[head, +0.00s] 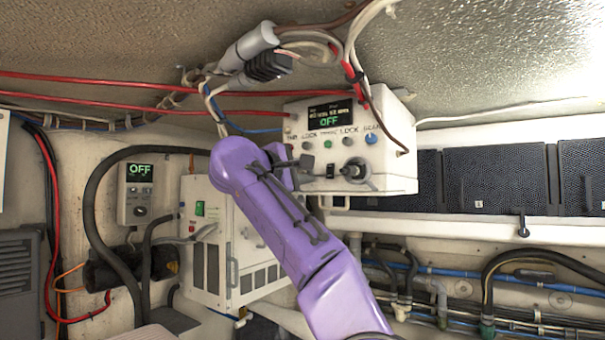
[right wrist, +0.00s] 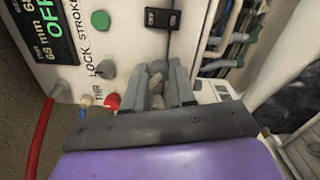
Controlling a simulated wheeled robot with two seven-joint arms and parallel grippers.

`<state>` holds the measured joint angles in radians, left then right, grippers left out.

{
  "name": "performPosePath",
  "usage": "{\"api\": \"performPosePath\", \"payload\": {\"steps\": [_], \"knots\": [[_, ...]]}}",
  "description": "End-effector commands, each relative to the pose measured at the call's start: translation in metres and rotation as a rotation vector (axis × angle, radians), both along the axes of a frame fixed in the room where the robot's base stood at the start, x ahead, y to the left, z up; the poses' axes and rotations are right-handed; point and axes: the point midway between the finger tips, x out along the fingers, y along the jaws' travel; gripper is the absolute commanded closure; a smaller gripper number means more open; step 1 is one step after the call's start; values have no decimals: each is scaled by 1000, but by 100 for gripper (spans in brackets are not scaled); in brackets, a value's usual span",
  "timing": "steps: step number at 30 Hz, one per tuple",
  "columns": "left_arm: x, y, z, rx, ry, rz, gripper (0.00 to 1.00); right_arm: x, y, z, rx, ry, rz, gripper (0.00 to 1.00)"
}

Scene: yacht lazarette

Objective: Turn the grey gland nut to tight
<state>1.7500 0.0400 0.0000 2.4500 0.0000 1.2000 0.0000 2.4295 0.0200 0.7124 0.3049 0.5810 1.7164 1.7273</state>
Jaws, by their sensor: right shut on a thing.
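My right arm comes up from the lower middle of the head view, and its gripper (head: 304,162) is at the lower left of the front of the white control box (head: 400,148). In the right wrist view the two grey fingers are shut on a small grey fitting, which I take for the grey gland nut (right wrist: 157,78). It sits between the fingers at the box face; they hide part of it. In the head view my gripper hides it. I see no mark that shows how tight it is. My left gripper is not in view.
A black switch (head: 331,170) and another grey round fitting (head: 357,171) are right of my gripper. Knobs, including a green one (head: 328,145) and a blue one (head: 371,138), sit above. Cables hang over the box. A white cabinet (head: 208,270) stands at lower left.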

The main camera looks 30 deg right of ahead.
Motion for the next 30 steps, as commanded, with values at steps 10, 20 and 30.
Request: {"api": "performPosePath", "payload": {"steps": [10, 20, 30], "knots": [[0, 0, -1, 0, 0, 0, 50, 2, 1, -3, 15, -17, 3, 100], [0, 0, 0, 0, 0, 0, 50, 1, 1, -2, 12, -17, 2, 50], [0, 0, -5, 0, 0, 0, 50, -4, 10, -2, 7, -20, 1, 50]]}}
